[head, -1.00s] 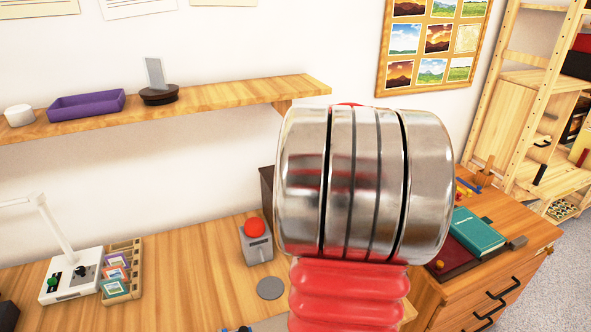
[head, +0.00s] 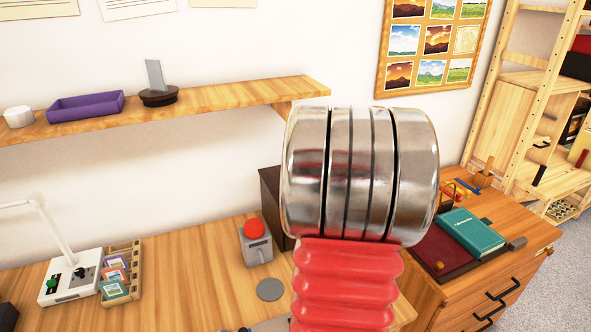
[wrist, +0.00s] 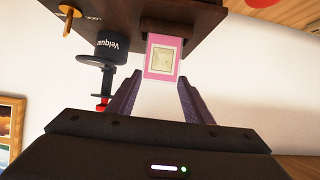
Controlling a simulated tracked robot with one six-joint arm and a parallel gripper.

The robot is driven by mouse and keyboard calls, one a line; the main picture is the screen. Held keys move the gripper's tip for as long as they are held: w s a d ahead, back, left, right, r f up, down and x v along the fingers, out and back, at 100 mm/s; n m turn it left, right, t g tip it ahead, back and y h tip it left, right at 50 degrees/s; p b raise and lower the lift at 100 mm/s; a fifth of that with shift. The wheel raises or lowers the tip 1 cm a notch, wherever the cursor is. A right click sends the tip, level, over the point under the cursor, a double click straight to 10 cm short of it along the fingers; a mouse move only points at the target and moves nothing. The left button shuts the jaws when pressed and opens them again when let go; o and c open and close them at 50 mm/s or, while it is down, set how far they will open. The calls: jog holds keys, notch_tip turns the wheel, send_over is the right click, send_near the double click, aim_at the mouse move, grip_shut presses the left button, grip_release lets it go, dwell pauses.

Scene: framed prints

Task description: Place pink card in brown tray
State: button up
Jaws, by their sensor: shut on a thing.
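In the wrist view the pink card (wrist: 150,72), with a pale square print in its middle, is between the fingertips of my gripper (wrist: 160,79). My gripper is shut on the card's near end. The card's far end meets the edge of a dark brown box (wrist: 205,22); I cannot tell whether it is in a slot there. In the head view my arm hides the gripper and card. I cannot surely pick out the brown tray; a tan wooden rack (head: 135,262) with several cards stands at the lower left.
The brown box (head: 269,190) stands partly behind my arm; a black labelled part (wrist: 112,47) sticks out from it. A grey device with a red knob (head: 254,230) is beside it. A purple tray (head: 85,106) is on the shelf. The desk's middle (head: 190,275) is mostly clear.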

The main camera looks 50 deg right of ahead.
jog(key=shift+f, duration=0.1)
jog(key=o, duration=1.4)
jog(key=shift+c, duration=0.2)
jog(key=v, duration=1.2)
